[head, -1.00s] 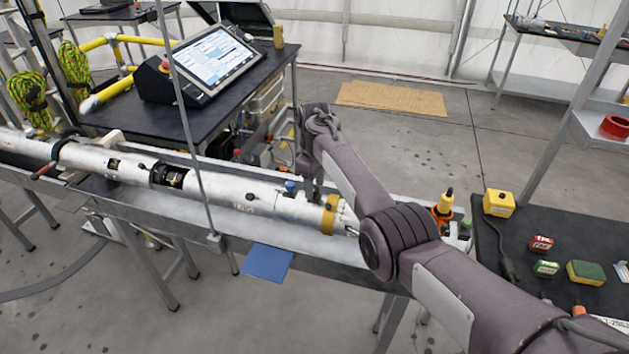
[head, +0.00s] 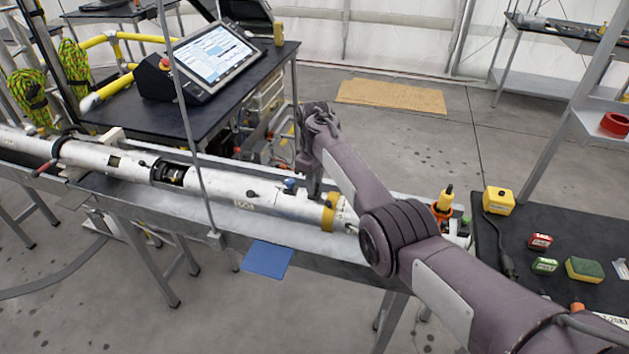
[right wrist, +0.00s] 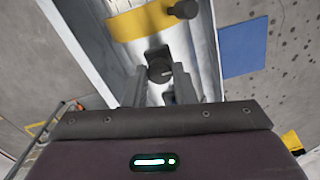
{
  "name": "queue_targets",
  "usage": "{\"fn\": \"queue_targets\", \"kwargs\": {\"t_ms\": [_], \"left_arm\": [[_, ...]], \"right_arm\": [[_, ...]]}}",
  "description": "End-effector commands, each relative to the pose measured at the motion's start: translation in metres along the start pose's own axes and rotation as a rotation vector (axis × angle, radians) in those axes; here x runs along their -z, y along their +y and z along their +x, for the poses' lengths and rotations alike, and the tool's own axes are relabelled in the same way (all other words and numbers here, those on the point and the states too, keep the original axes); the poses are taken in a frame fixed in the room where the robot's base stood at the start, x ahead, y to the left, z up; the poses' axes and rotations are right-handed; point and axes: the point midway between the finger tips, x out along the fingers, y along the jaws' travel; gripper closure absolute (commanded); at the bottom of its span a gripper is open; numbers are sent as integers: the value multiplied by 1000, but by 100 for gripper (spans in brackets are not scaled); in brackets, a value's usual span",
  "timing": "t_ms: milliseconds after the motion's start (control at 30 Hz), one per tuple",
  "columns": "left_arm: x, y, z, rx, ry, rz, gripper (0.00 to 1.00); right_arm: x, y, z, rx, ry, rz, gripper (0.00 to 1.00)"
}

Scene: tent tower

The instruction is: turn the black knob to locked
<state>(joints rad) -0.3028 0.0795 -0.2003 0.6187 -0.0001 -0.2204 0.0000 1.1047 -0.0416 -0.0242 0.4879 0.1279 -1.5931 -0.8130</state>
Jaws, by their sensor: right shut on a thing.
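I cannot read a locked mark. My left gripper is not in view.
The tube lies along a metal trough bench. A blue fitting (head: 290,185) stands on the tube close left of my gripper. A dark table (head: 520,220) with small boxes and a yellow sponge is at right.

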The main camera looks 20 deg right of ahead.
Motion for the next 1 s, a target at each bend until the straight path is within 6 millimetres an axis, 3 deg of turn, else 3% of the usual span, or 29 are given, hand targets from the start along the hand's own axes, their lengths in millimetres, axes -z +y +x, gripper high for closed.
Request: {"fn": "queue_targets", "kwargs": {"t_ms": [267,1000], "left_arm": [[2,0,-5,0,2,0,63],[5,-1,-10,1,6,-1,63]], "right_arm": [[0,0,-1,1,-1,179,99],[0,0,-1,0,1,881,99]]}}
